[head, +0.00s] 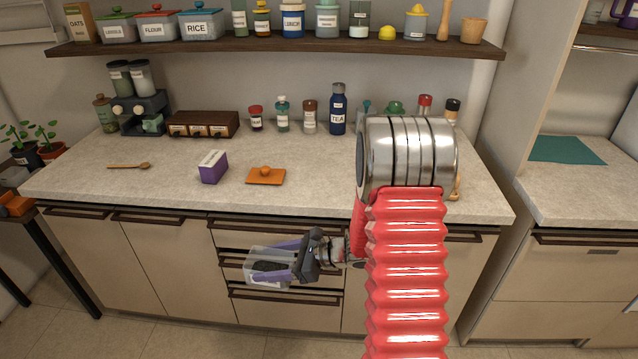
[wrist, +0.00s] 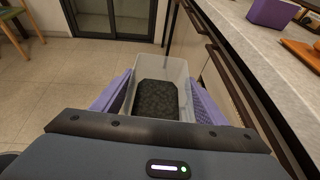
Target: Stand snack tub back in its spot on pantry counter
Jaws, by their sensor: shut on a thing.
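The snack tub appears to be the clear box with dark contents (head: 258,256), in front of the drawers and below the counter top in the head view. My gripper (head: 281,262) is shut on it, with purple fingers on two opposite sides. The wrist view shows the tub (wrist: 185,72) between the fingers, its top open and a dark mass inside. The pantry counter (head: 330,178) is above and behind the tub. On it are a purple-and-white box (head: 213,168) and an orange board with a knob (head: 265,176).
A wooden spoon (head: 128,166) lies at left. Drawer handles (head: 285,293) stick out near the tub. The counter's front middle is clear.

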